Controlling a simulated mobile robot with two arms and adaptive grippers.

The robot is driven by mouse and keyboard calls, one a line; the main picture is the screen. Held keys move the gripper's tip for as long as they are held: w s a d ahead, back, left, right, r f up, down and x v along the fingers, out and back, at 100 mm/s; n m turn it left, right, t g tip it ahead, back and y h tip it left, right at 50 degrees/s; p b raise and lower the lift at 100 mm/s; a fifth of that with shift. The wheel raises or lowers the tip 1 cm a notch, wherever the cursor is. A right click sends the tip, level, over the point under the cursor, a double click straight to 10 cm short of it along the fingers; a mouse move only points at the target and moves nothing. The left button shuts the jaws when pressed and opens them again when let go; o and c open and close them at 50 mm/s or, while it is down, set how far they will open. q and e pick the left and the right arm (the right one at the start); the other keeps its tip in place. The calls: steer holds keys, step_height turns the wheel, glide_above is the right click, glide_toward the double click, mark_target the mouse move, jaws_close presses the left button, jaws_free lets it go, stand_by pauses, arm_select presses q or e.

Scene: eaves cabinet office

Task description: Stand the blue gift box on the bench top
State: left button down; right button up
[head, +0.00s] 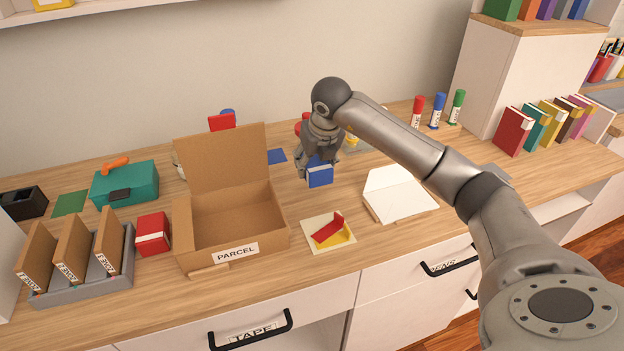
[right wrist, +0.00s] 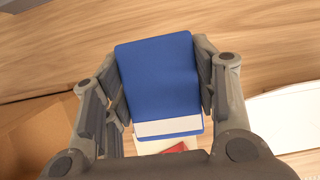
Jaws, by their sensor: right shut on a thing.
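The blue gift box (head: 320,178) is at the middle of the bench top (head: 290,187), under my right gripper (head: 317,160). In the right wrist view the box (right wrist: 158,80) fills the space between the two fingers of my right gripper (right wrist: 160,88). The fingers press on its two sides, and a white band runs across its near end. I cannot tell whether its underside touches the wood. My left gripper is not in view.
An open cardboard parcel box (head: 218,250) stands left of the gripper. Red, blue and green tubes (head: 438,110) stand behind on the right.

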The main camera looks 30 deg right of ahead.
steer(key=shift+w+d+f+b, duration=0.1)
steer(key=shift+w+f+b, duration=0.2)
steer(key=shift+w+f, duration=0.35)
steer(key=f+b, duration=0.1)
steer(key=f, duration=0.1)
steer(key=f+b, duration=0.1)
steer(key=shift+w+f, duration=0.2)
steer(key=shift+f, duration=0.2)
steer(key=shift+r, duration=0.15)
steer(key=shift+s, duration=0.1)
steer(key=o, duration=1.1)
